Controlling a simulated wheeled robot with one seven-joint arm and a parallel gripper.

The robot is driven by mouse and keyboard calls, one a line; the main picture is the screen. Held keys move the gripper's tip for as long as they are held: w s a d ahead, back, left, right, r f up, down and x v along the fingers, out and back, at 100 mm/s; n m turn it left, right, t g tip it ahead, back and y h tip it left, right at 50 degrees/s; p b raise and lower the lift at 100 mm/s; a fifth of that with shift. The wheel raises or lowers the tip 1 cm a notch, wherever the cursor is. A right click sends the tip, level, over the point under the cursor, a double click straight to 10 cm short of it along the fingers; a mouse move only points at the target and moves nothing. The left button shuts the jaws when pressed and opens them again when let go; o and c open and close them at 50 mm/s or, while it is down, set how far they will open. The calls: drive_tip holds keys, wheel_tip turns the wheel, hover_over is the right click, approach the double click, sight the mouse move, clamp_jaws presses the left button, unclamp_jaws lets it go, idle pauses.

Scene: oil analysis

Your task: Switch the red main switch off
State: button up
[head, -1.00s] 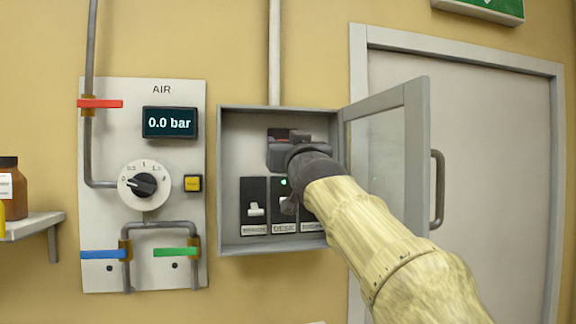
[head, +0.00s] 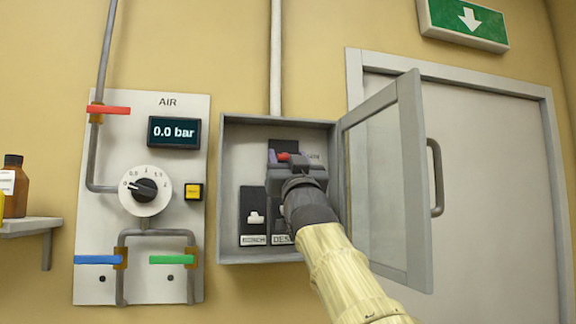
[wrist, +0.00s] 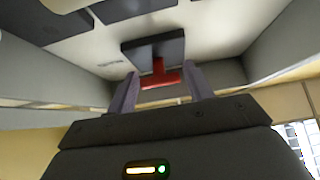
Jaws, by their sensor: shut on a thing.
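The red main switch (head: 284,156) is a red T-shaped handle on a dark base in the upper part of the open grey wall cabinet (head: 227,190). In the wrist view the red handle (wrist: 160,78) shows between the two fingers, its bar lying across the gap. My gripper (head: 287,160) reaches into the cabinet from the front and is shut on the handle. The gripper body hides part of the switch base in the head view.
The cabinet's glazed door (head: 385,180) stands open on the right, close to my arm. Small dark breakers, one with a white toggle (head: 255,218), sit below the switch. The AIR panel (head: 185,230) is on the left. A grey door (head: 490,200) is at right.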

drive_tip(key=o, duration=1)
drive_tip(key=shift+c, duration=0.2)
drive_tip(key=b+v, duration=1.1)
drive_tip(key=v, duration=0.6)
drive_tip(key=shift+s, duration=0.2)
drive_tip(key=shift+w+f, duration=0.1)
drive_tip(key=shift+f, duration=0.05)
